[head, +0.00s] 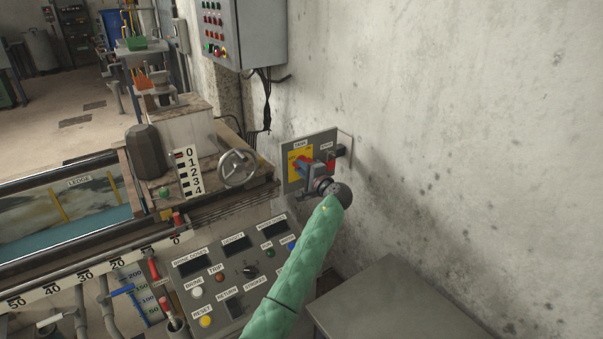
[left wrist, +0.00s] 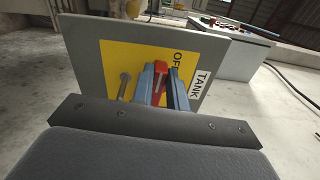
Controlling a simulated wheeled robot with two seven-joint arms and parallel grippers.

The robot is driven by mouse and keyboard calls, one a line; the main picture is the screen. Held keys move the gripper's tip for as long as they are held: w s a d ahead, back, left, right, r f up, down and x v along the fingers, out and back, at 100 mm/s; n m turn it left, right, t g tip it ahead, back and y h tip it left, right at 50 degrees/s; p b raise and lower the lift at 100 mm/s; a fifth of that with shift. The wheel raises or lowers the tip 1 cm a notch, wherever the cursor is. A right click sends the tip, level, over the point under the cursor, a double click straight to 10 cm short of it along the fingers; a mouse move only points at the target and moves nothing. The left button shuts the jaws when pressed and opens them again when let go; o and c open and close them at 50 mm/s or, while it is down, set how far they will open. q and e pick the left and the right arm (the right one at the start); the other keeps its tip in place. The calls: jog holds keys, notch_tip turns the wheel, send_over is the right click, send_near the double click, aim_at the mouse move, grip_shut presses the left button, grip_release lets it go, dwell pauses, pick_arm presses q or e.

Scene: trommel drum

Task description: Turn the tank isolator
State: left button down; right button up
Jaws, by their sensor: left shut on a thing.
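The tank isolator is a red handle (left wrist: 161,80) on a yellow plate (head: 294,156) under a "TANK" label, mounted on a grey panel on the wall. My left gripper (head: 309,172) is at this isolator. In the left wrist view its two blue-grey fingers (left wrist: 160,78) are shut on the red handle, one on each side. The handle's exact angle is hard to tell. My right gripper is not in view.
A control console (head: 222,290) with buttons and displays lies below left. A grey cabinet top (head: 385,310) stands at the lower right. A button box (head: 250,30) hangs above. The wall to the right is bare.

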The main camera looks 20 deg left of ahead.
pick_arm(q)
jog(key=shift+f+n+b, duration=0.3)
jog(key=shift+n+b, duration=0.25)
jog(key=shift+n, duration=0.05)
jog(key=c, duration=1.4)
grip_release()
jog(key=shift+r, duration=0.1)
jog(key=shift+v, duration=3.95)
